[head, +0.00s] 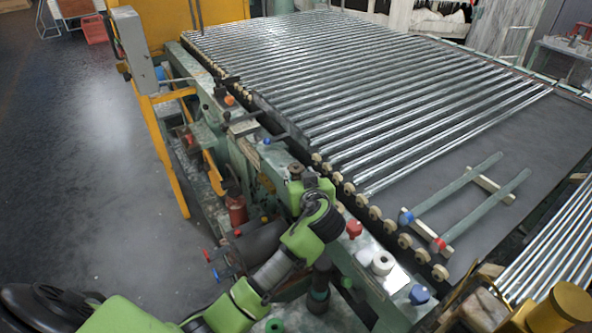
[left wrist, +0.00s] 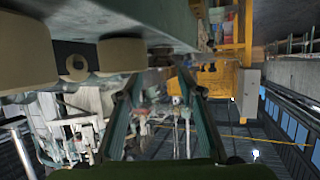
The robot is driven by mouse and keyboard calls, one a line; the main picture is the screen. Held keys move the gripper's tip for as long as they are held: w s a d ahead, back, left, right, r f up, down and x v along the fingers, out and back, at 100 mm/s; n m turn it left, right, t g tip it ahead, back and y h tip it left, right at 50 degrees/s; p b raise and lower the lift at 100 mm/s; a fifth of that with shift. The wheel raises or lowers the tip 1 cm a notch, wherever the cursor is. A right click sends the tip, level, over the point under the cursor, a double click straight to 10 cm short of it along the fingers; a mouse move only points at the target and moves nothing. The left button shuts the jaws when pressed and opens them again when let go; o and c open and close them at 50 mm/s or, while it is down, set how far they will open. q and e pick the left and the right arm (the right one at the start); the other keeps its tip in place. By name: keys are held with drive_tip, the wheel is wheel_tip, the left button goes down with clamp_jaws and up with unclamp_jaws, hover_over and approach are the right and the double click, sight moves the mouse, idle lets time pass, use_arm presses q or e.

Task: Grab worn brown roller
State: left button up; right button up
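A row of small round tan rollers (head: 375,212) runs along the near edge of the glass-tube machine. A darker brown round piece (head: 295,168) sits on the machine's side ledge, just behind my left gripper (head: 312,187); I cannot tell for sure that it is the worn brown roller. My left gripper is beside the ledge and partly hidden by its own wrist. In the left wrist view, its two green fingers (left wrist: 155,85) stand apart with nothing between them. Beige rollers (left wrist: 122,53) show close above and left of the fingers.
Long glass tubes (head: 390,90) cover the dark conveyor bed (head: 480,170). Two grey-green rods with a blue and a red end (head: 437,244) lie on it. A white knob (head: 382,262) and a red knob (head: 353,229) stand on the green frame. Open floor (head: 90,190) lies left.

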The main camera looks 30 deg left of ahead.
sight(296, 170)
use_arm(q)
drive_tip(key=x, duration=0.4)
drive_tip(key=shift+w+a+f+p, duration=0.15)
drive_tip(key=shift+w+a+p, duration=0.1)
drive_tip(key=shift+a+p, duration=0.05)
drive_tip(key=c, duration=0.7)
drive_tip(key=shift+o, duration=0.2)
drive_tip(key=shift+d, duration=0.1)
